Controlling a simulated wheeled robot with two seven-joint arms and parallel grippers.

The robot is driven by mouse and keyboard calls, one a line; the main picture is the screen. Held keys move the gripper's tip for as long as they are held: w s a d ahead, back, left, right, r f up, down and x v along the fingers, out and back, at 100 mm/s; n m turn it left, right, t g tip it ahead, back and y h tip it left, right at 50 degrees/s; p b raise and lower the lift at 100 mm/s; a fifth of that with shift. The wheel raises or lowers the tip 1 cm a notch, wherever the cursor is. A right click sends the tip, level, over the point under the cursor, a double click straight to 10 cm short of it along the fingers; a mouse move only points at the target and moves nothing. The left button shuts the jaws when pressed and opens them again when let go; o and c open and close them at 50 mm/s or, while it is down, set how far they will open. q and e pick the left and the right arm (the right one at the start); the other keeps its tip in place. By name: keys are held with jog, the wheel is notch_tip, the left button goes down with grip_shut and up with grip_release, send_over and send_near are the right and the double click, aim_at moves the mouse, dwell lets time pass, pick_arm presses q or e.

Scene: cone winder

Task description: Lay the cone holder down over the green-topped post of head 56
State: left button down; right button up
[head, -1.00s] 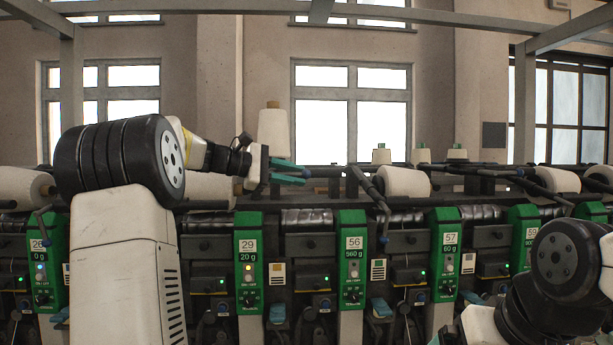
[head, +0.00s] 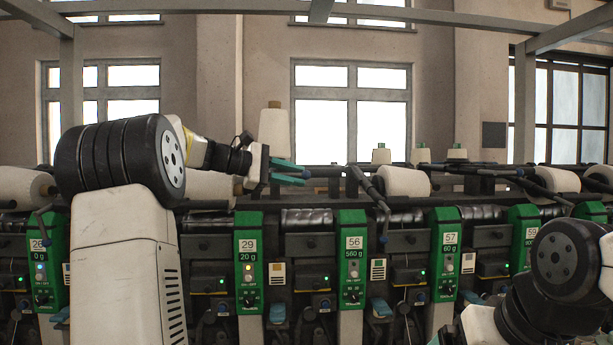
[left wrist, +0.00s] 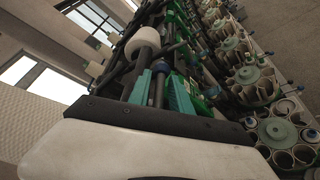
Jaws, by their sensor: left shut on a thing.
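My left gripper (head: 288,172) has teal fingers and is shut on the dark handle end of the cone holder (head: 325,171), above and left of the panel of head 56 (head: 352,258). In the left wrist view the fingers (left wrist: 160,92) lie on both sides of a dark rod with a bluish end. A white cone (head: 404,181) lies to the right of the holder. Small white posts with green tops (head: 381,155) stand behind the rail; I cannot tell which belongs to head 56. My right gripper is out of view.
Green numbered panels stand in a row; head 29 (head: 248,262) is left of 56 and head 57 (head: 445,255) is right. A tall cone (head: 273,134) stands behind my left gripper. Dark rails and arms crowd the machine top. My right arm is at the lower right.

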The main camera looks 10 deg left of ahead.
pick_arm(q)
jog(key=shift+f+y, duration=0.15)
jog(key=shift+y, duration=0.15)
jog(key=shift+f+g+y, duration=0.3)
jog(key=shift+g+y, duration=0.2)
jog(key=s+a+f+m+g+y, duration=0.1)
jog(key=a+f+m+g+y, duration=0.2)
jog(key=y, duration=1)
jog(key=shift+s+a+f+g+y, duration=0.3)
jog(key=shift+a+f+g, duration=0.55)
jog(key=shift+a, duration=0.35)
dwell(0.4)
jog(key=c, duration=1.5)
grip_release()
